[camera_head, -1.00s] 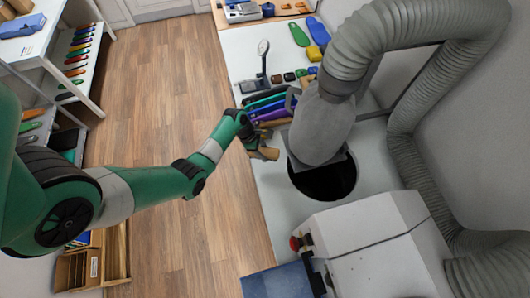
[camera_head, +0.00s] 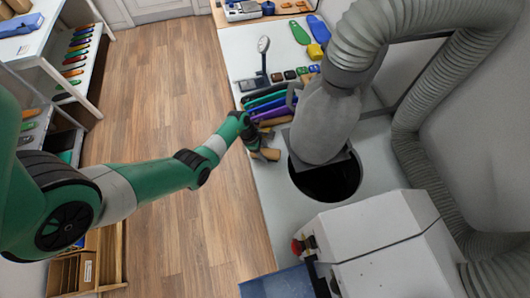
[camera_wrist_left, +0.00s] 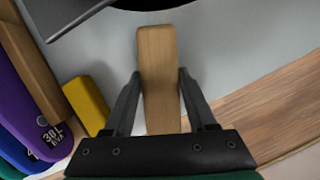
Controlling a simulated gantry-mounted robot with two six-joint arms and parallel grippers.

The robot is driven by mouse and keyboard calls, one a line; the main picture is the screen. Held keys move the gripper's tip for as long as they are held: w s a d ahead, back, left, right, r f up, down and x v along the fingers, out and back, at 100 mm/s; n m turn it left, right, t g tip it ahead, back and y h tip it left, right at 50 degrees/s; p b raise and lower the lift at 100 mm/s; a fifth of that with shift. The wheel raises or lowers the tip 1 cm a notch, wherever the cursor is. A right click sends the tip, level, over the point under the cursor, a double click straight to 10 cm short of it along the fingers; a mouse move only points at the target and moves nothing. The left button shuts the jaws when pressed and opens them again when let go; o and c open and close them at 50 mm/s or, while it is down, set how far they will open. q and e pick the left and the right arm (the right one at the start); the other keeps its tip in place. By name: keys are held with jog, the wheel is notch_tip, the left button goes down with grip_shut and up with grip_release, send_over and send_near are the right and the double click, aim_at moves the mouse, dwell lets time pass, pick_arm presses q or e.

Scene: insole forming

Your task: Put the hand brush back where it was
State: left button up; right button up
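The hand brush shows in the left wrist view as a pale wooden bar (camera_wrist_left: 158,75); its bristles are hidden. In the head view, its wooden part (camera_head: 268,154) is at the left edge of the white bench, just left of the round dark opening. My left gripper (camera_head: 260,148) comes down over it from the left. I cannot tell whether the brush touches the bench top. My right gripper is not in view.
Purple and other coloured sheets (camera_head: 267,106) stand close behind the gripper; a yellow block (camera_wrist_left: 88,105) is beside it in the wrist view. A grey hose hood (camera_head: 325,122) hangs over the dark opening (camera_head: 327,181). A white machine (camera_head: 375,240) stands in front. Wooden floor lies left.

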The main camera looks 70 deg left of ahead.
pick_arm(q)
jog(key=o, duration=0.3)
jog(key=shift+r, duration=0.15)
jog(key=p+v, duration=0.5)
jog(key=v, duration=0.7)
